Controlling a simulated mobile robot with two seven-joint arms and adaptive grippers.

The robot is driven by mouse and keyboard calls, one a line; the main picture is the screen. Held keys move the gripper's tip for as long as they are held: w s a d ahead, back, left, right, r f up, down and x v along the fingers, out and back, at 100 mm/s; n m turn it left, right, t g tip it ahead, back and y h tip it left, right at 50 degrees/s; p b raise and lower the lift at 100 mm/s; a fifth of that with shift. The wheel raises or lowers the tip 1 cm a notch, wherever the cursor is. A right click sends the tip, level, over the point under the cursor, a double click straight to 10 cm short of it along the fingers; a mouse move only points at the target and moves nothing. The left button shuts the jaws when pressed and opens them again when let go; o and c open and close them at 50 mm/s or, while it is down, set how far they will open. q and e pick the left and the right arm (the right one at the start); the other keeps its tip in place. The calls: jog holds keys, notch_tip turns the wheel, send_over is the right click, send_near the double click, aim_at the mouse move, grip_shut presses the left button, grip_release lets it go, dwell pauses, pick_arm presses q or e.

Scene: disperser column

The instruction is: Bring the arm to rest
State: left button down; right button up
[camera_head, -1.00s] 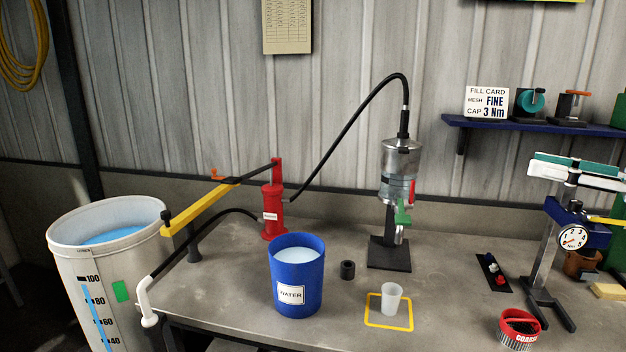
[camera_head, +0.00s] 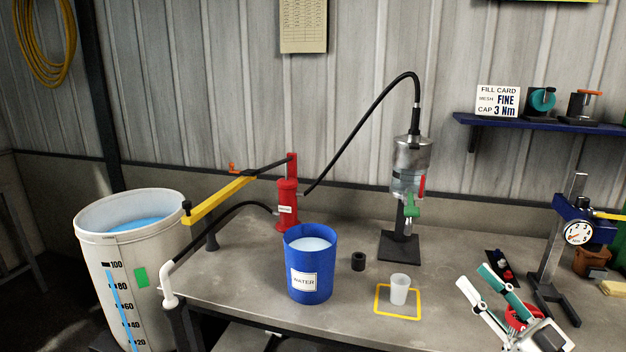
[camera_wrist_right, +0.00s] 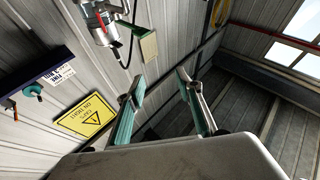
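My right gripper (camera_head: 474,276) shows at the lower right of the head view, with white and teal fingers. Its two fingers are spread apart, with nothing between them. It is in front of the red cap (camera_head: 519,315), hiding much of it. In the right wrist view my right gripper (camera_wrist_right: 160,82) is also open and empty, and the camera looks toward the wall and roof. My left gripper is not in view.
On the bench stand a blue water bucket (camera_head: 309,275), a red pump (camera_head: 287,207), a clear column (camera_head: 411,160) on a stand, and a small cup (camera_head: 399,290) inside a yellow square. A press with a dial (camera_head: 579,233) stands right. A large barrel (camera_head: 130,270) stands left.

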jog(key=s+a+f+m+g+h, duration=0.1)
jog(key=s+f+h, duration=0.2)
jog(key=f, duration=0.5)
jog(key=s+a+f+m+g+h, duration=0.1)
jog(key=s+a+f+m+h, duration=0.1)
jog(key=f, duration=0.7)
jog(key=s+a+f+m+g+h, duration=0.1)
jog(key=s+f+g+h, duration=0.15)
jog(key=f, duration=0.55)
jog(key=s+a+f+n+g, duration=0.1)
jog(key=s+a+f+g, duration=0.3)
jog(key=s+a+f, duration=0.4)
jog(key=s+f, duration=0.5)
jog(key=f, duration=0.1)
jog(key=shift+s+f, duration=0.4)
jog(key=shift+g+h, duration=0.25)
